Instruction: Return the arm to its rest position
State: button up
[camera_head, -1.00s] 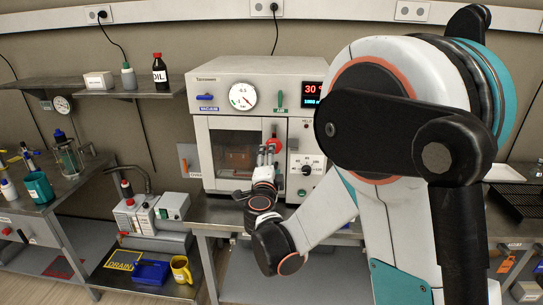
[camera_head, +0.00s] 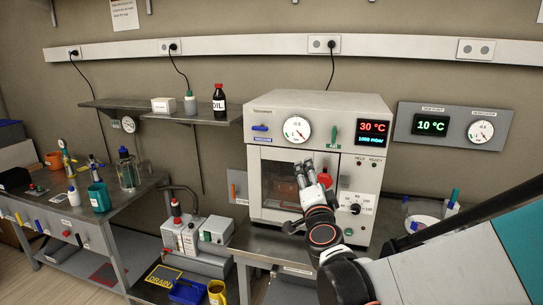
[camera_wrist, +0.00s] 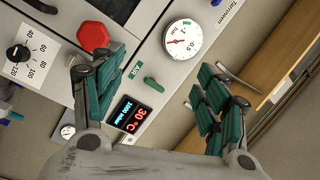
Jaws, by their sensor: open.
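My gripper (camera_head: 306,176) is in front of the vacuum oven (camera_head: 262,118), near the right part of its windowed door. Its fingers point up and toward the oven. In the wrist view my gripper (camera_wrist: 158,88) has its two teal-padded fingers spread wide with nothing between them. Beyond them the oven front shows the green AIR handle (camera_wrist: 153,84), the dial gauge (camera_wrist: 183,40), the red knob (camera_wrist: 93,36) and the display reading 30 °C (camera_wrist: 128,114). My arm reaches in from the lower right of the head view. The oven door looks shut.
A wall shelf (camera_head: 160,113) with bottles is left of the oven. A side bench (camera_head: 60,208) with tools and cups stands at the left. Wall panel (camera_head: 455,128) is at right.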

jog(key=s+a+n+g+y, duration=0.3)
jog(key=s+n+g+y, duration=0.2)
jog(key=s+n, duration=0.65)
jog(key=s+d+f+n+g+h, duration=0.1)
jog(key=s+d+f, duration=0.4)
jog(key=s, duration=0.5)
jog(key=s+d+f+n+g+h, duration=0.1)
jog(key=s+d+f+g+h, duration=0.2)
jog(key=s, duration=0.7)
notch_tip(320, 180, down, 3)
jog(key=d+g, duration=0.2)
jog(key=shift+s+d+f+g, duration=0.15)
jog(key=shift+d+g, duration=0.15)
jog(key=shift+g, duration=0.1)
